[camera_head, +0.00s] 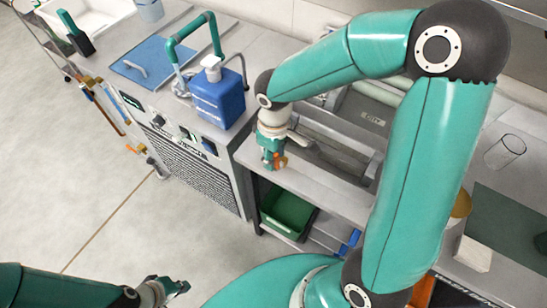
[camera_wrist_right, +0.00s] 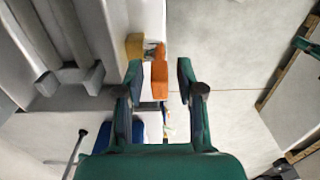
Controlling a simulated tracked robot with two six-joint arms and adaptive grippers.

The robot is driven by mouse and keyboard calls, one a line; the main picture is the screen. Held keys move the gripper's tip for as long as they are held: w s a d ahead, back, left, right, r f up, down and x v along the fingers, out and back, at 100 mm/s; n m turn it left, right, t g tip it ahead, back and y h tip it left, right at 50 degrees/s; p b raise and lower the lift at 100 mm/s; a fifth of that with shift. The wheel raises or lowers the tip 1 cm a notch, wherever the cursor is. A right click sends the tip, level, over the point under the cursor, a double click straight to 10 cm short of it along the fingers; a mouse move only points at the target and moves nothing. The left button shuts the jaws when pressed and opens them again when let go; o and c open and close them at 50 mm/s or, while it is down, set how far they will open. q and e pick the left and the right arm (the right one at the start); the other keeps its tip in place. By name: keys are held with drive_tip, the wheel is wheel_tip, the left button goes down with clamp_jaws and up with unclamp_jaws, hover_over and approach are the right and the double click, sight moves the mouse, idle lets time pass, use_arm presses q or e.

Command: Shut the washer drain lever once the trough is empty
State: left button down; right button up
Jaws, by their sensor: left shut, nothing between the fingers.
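The orange drain lever (camera_head: 281,161) is at the front edge of the washer, partly hidden by my right gripper (camera_head: 271,160). In the right wrist view the lever (camera_wrist_right: 159,79) lies between the two fingers of my right gripper (camera_wrist_right: 160,76), with a small gap on each side. That gripper is open. The grey washer trough (camera_head: 335,150) lies behind the lever, partly hidden by my right arm. I see bars in it, but cannot tell whether liquid is inside. My left gripper (camera_head: 178,287) is shut and empty over the floor, away from the washer.
A blue pump bottle (camera_head: 218,98) stands on the counter left of my right gripper. A green bin (camera_head: 287,213) sits on the shelf below the washer. A clear glass (camera_head: 504,151) stands at the right. The floor (camera_head: 120,220) at the left is clear.

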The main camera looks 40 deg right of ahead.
drive_tip(key=shift+f, duration=1)
clamp_jaws()
drive_tip(key=t+b, duration=0.1)
drive_tip(key=b, duration=0.2)
drive_tip(key=shift+s+d+f+y, duration=0.15)
drive_tip(key=shift+s+f+y, duration=0.05)
drive_tip(key=shift+y, duration=0.1)
drive_tip(key=shift+r+b, duration=0.15)
drive_tip(key=shift+b, duration=0.2)
drive_tip(key=shift+r, duration=0.1)
unclamp_jaws()
